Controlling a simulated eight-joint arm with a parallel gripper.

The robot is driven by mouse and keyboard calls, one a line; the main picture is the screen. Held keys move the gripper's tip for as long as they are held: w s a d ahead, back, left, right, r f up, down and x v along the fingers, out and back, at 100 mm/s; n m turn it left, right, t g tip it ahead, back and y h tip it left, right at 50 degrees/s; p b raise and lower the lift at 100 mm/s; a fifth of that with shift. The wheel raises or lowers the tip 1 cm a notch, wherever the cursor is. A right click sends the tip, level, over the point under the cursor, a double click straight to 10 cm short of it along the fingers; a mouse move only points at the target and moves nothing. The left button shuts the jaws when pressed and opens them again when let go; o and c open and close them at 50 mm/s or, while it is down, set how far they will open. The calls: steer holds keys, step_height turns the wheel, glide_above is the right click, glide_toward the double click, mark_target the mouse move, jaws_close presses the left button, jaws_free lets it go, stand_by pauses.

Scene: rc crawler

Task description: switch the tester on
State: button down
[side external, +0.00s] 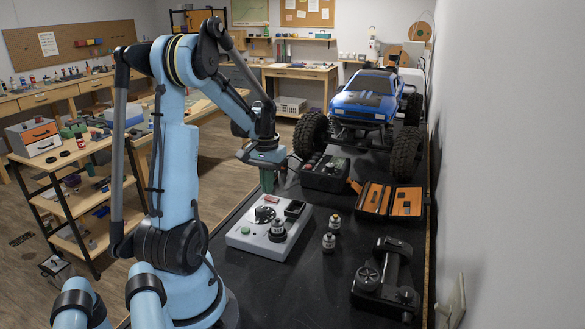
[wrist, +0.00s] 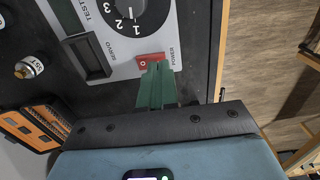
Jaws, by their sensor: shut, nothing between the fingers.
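The tester (side external: 246,238) is a light grey box on the dark bench, with a black dial (wrist: 137,12), a black servo recess (wrist: 87,55) and a red power rocker switch (wrist: 147,58). The switch also shows in the side view (side external: 271,199); an "O" mark shows at its left end in the wrist view. My gripper (wrist: 158,70) is shut and empty, its green fingers pointing at the switch and covering part of its edge in the wrist view. In the side view my gripper (side external: 267,188) is just above the switch. I cannot tell whether they touch.
A black transmitter (side external: 384,280) lies front right. A wall borders the right.

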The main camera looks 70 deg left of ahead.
mark_target(268, 197)
steer(key=shift+f, duration=0.9)
stand_by(0.6)
steer(key=shift+r, duration=3.5)
steer(key=w+d+r+m+t, duration=0.1)
steer(key=d+m+t, duration=0.1)
steer(key=d, duration=0.8)
steer(key=w+d+r+m+t, duration=0.1)
steer(key=d+m, duration=0.3)
steer(key=d, duration=0.6)
steer(key=w+d+r+m+t, duration=0.1)
steer(key=w+d+m+t, duration=0.2)
steer(key=d, duration=0.7)
steer(key=shift+d+t, duration=0.3)
steer(key=shift+t, duration=0.3)
